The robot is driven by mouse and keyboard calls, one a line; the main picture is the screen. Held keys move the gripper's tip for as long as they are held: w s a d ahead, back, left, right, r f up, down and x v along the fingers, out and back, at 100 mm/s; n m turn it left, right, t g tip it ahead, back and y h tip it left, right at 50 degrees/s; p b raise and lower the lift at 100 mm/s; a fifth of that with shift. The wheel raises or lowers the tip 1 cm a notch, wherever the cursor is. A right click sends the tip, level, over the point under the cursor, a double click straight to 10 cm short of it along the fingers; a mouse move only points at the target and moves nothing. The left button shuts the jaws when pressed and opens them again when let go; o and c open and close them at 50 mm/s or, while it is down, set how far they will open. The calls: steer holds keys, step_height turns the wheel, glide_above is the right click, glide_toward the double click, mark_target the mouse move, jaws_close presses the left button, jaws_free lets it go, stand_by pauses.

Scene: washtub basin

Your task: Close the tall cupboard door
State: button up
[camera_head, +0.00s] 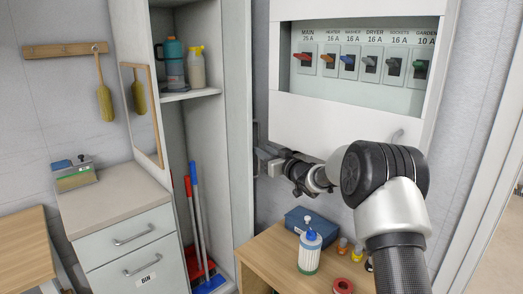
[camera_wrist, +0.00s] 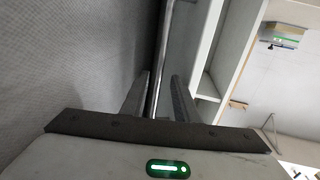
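The tall cupboard (camera_head: 174,97) stands open in the head view. Its door (camera_head: 237,85) is swung out to the right, seen at a steep angle. The door handle (camera_head: 256,150) is on the door's outer face. My gripper (camera_head: 262,160) is beside this face, at the handle. In the wrist view, my gripper's fingers (camera_wrist: 160,85) are apart, with the metal handle bar (camera_wrist: 162,55) running between them. The bar looks closer to the left finger; contact is unclear. The door (camera_wrist: 182,45) lies just right of the bar.
The cupboard holds bottles (camera_head: 173,64) on a shelf and a red and a blue long-handled tool (camera_head: 198,225) below. A breaker panel (camera_head: 360,65) is on the wall at right. A wooden table (camera_head: 265,255) with a blue box (camera_head: 310,224) and a white bottle (camera_head: 309,252) stands below my arm.

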steer(key=shift+x, duration=1.1)
jaws_close()
